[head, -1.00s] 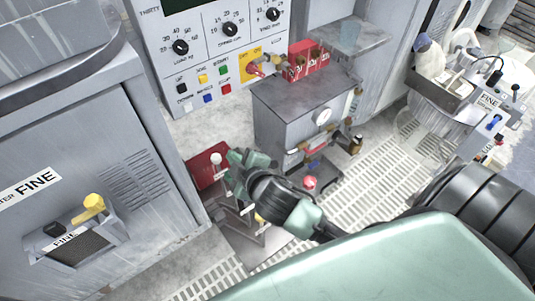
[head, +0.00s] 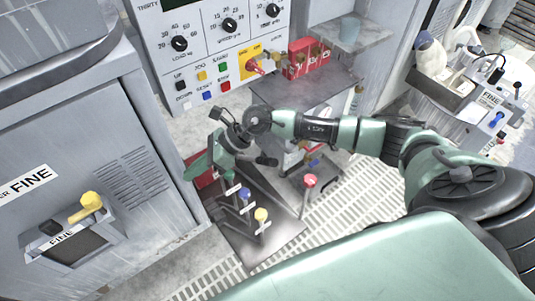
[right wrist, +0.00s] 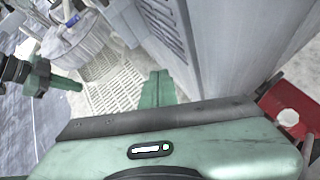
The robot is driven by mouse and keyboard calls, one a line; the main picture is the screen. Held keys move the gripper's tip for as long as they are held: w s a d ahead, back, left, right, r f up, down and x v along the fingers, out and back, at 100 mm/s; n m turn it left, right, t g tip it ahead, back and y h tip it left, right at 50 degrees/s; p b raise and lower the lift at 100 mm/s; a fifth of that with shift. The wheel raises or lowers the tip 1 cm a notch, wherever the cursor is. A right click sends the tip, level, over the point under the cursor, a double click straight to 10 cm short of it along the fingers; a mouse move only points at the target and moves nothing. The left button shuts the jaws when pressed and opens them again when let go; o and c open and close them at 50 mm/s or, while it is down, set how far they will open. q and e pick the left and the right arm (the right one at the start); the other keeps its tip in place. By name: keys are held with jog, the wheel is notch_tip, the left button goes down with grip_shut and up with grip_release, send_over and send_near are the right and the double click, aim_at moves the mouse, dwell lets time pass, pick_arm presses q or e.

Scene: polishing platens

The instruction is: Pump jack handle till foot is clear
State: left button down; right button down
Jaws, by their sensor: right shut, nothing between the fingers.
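A red base (head: 206,181) sits low beside the left cabinet, partly covered by my right gripper (head: 198,168). In the right wrist view the red base (right wrist: 268,103) is at the right edge, with a white knob (right wrist: 288,118) over it. The right fingers (right wrist: 158,88) are shut and empty, with the red base off to their side. Upright levers with a blue knob (head: 244,193), a yellow knob (head: 261,214) and a red knob (head: 310,181) stand nearby. I cannot tell which is the jack handle. My left gripper (right wrist: 52,79) shows only in the right wrist view; its jaws are unclear. I cannot make out the foot.
The left cabinet (head: 140,190) with a FINE label rises close to the right gripper. A control panel (head: 205,55) with dials stands behind it. A grey box-shaped unit (head: 300,95) is at the back. Slotted floor grating (head: 370,180) lies open to the right.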

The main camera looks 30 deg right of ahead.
pick_arm(q)
jog(key=shift+f, duration=0.9)
pick_arm(e)
jog(key=d+f+n+g+h, duration=0.1)
jog(key=d+h, duration=0.3)
jog(key=d, duration=0.8)
jog(key=d+f+n+g+h, duration=0.1)
jog(key=d+h, duration=0.4)
jog(key=d, duration=0.8)
notch_tip(320, 180, down, 3)
jog(key=shift+w+r+n, duration=0.15)
jog(key=shift+w+n, duration=0.3)
jog(key=shift+n, duration=0.05)
pick_arm(q)
jog(key=shift+r, duration=0.15)
